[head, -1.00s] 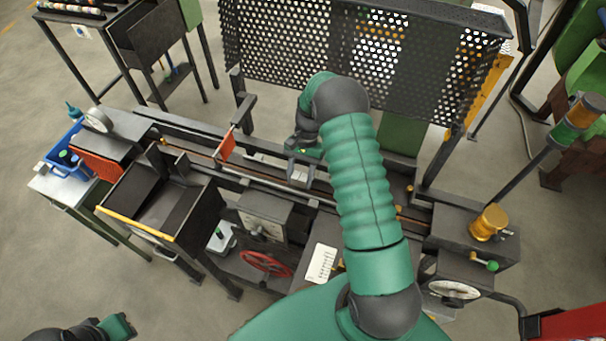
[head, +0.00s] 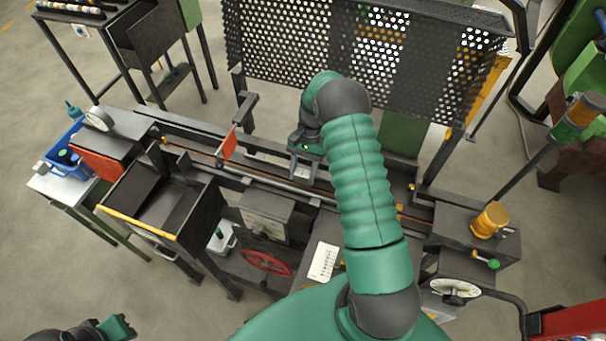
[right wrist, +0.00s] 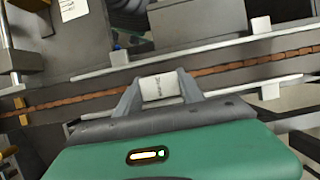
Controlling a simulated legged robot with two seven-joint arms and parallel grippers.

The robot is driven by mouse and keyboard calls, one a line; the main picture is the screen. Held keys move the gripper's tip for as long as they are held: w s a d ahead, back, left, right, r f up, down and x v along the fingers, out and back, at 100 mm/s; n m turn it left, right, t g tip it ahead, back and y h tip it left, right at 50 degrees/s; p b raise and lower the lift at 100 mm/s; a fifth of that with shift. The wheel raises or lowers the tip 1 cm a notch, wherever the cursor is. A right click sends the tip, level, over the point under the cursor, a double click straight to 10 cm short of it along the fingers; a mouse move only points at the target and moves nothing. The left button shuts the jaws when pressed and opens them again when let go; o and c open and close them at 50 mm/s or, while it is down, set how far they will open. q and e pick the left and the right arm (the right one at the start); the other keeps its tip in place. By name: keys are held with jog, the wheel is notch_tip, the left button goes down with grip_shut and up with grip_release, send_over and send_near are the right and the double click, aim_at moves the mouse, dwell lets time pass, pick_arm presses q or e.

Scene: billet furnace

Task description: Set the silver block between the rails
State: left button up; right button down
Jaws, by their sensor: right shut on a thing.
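My right gripper (head: 303,172) is over the long bench in the head view. In the right wrist view, its two grey fingers (right wrist: 161,90) are shut on the silver block (right wrist: 160,87), one on each side. The block lies across the line of a brown strip (right wrist: 225,74), in the picture between a pale rail (right wrist: 205,48) above and a pale rail (right wrist: 235,92) below. I cannot tell whether the block touches the bed or hangs just above it.
A perforated guard (head: 300,45) stands behind the bench. An orange flag (head: 229,144) stands left of my right gripper. A dark bin (head: 165,205) and a red handwheel (head: 267,263) are at the front.

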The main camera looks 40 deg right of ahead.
jog(key=shift+a, duration=0.1)
jog(key=shift+d+f, duration=0.15)
jog(key=shift+d, duration=0.45)
jog(key=shift+a, duration=1)
pick_arm(q)
jog(key=shift+a+r, duration=0.1)
jog(key=shift+a, duration=0.05)
pick_arm(e)
jog(key=shift+d, duration=0.15)
jog(key=shift+d, duration=0.2)
pick_arm(q)
jog(key=shift+d+r, duration=0.15)
jog(key=shift+d, duration=0.3)
jog(key=shift+a, duration=0.35)
pick_arm(e)
jog(key=shift+a, duration=0.35)
